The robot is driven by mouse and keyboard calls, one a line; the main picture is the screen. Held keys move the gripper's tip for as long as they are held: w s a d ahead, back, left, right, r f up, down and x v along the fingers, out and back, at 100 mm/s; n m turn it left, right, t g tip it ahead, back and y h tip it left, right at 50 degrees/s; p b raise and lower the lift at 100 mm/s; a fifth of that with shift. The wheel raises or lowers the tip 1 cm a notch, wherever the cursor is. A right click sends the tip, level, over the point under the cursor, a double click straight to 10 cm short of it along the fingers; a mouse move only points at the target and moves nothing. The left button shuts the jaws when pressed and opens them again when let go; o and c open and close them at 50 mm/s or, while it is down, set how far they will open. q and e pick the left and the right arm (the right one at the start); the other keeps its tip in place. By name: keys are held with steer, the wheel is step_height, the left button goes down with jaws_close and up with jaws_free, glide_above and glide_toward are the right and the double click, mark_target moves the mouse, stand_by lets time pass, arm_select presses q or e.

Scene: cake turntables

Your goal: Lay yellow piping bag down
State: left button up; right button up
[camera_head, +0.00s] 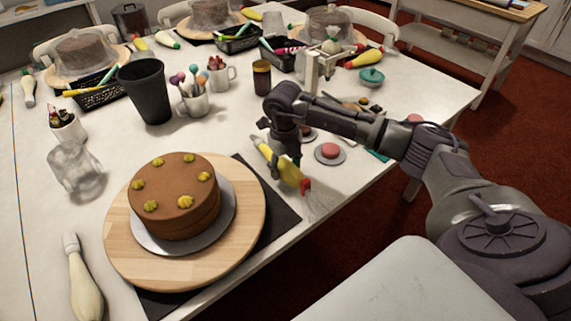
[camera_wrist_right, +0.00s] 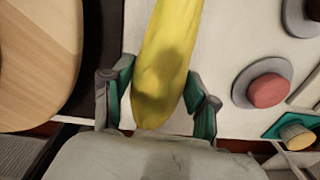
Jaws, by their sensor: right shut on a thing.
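The yellow piping bag (camera_head: 270,154) has a red tip end pointing toward the front right in the head view. My right gripper (camera_head: 285,152) is shut around it, over the white table (camera_head: 330,190) just right of the cake turntable. In the right wrist view, the bag (camera_wrist_right: 163,60) lies between the two green-padded fingers of my right gripper (camera_wrist_right: 162,98). Whether the bag touches the tabletop, I cannot tell. My left gripper is not in view.
A brown cake (camera_head: 178,205) with yellow piped dots sits on a wooden turntable (camera_head: 122,245) over a dark mat (camera_head: 285,222). A pink disc (camera_head: 329,151) lies to the right of the bag. A pale piping bag (camera_head: 84,285) lies at front left. A black cup (camera_head: 146,92) stands behind.

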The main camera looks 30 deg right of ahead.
stand_by(0.3)
steer(key=shift+f+b, duration=0.7)
steer(key=shift+f, duration=0.25)
steer(key=o, duration=0.8)
